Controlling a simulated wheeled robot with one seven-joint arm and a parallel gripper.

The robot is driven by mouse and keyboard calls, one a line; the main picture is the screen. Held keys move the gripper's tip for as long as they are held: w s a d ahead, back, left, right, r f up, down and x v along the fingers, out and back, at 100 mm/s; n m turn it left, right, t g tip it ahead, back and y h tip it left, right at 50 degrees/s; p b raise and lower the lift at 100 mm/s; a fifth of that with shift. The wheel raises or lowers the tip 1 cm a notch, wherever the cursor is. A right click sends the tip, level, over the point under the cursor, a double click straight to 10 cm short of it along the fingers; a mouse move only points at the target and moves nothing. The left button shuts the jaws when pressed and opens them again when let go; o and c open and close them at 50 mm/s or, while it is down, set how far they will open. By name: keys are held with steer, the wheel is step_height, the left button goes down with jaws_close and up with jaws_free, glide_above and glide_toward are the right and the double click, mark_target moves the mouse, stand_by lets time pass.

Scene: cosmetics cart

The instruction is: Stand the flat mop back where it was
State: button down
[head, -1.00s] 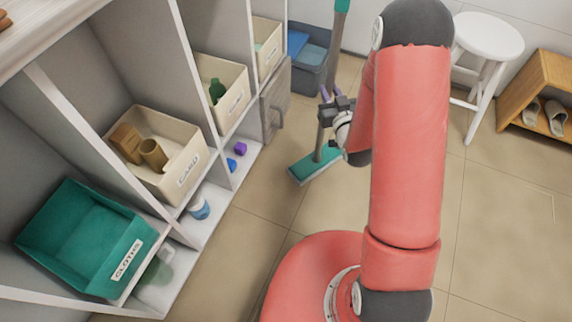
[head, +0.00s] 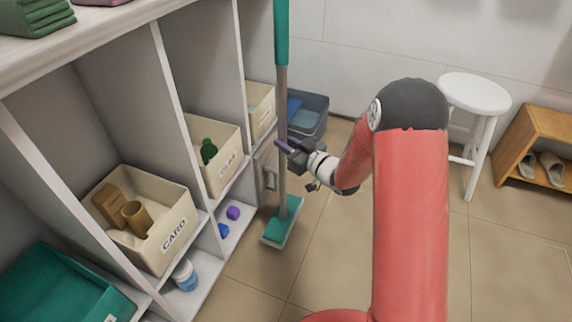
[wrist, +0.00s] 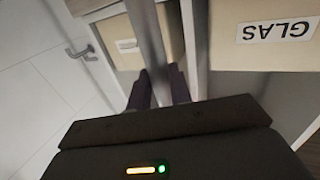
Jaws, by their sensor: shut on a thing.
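The flat mop has a grey and teal pole (head: 282,100) and a flat teal head (head: 283,221). It stands nearly upright beside the shelf unit, its head low at the floor; I cannot tell whether the head touches the floor. My gripper (head: 285,148) is shut on the grey part of the pole. In the wrist view the pole (wrist: 146,35) runs between the two dark fingers (wrist: 157,88).
The shelf unit (head: 160,60) on the left holds a CARD box (head: 170,240), a GLAS box (head: 226,172) and a teal bin (head: 50,285). A blue-grey tub (head: 310,115) stands behind the mop. A white stool (head: 474,92) and a wooden shoe rack (head: 535,120) are at right. Open floor lies between.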

steer(key=shift+f, duration=2)
steer(key=shift+b, duration=0.35)
steer(key=shift+f, duration=0.2)
steer(key=c, duration=1.3)
jaws_free()
steer(key=shift+r, duration=0.1)
